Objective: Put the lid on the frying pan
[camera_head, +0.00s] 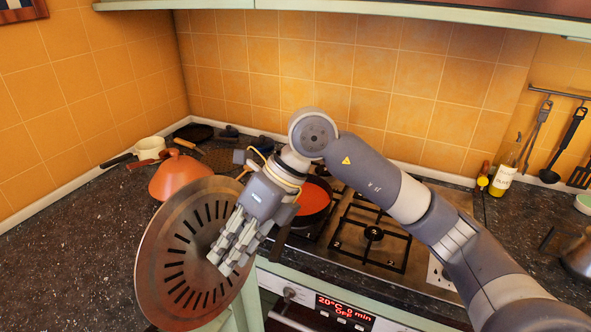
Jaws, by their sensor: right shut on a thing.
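The lid (170,262) is a large round brownish metal disc with a ring of dark slots. It is tilted steeply, with its slotted face towards me, over the counter's front edge at the left. My right gripper (226,258) is shut on the lid near its middle; the fingers hide the gripped part. The frying pan (316,199) has an orange-red inside and a dark rim. It sits on the left part of the gas hob, behind and right of the lid, partly hidden by my right gripper and wrist. My left gripper is not in view.
An orange cone-shaped cover (178,177), a cream pot (151,147) and dark pans stand at the back left. The hob's right grates (372,233) are bare. A bottle (505,174) and hanging utensils (570,132) are at the right. The oven front (300,296) lies below.

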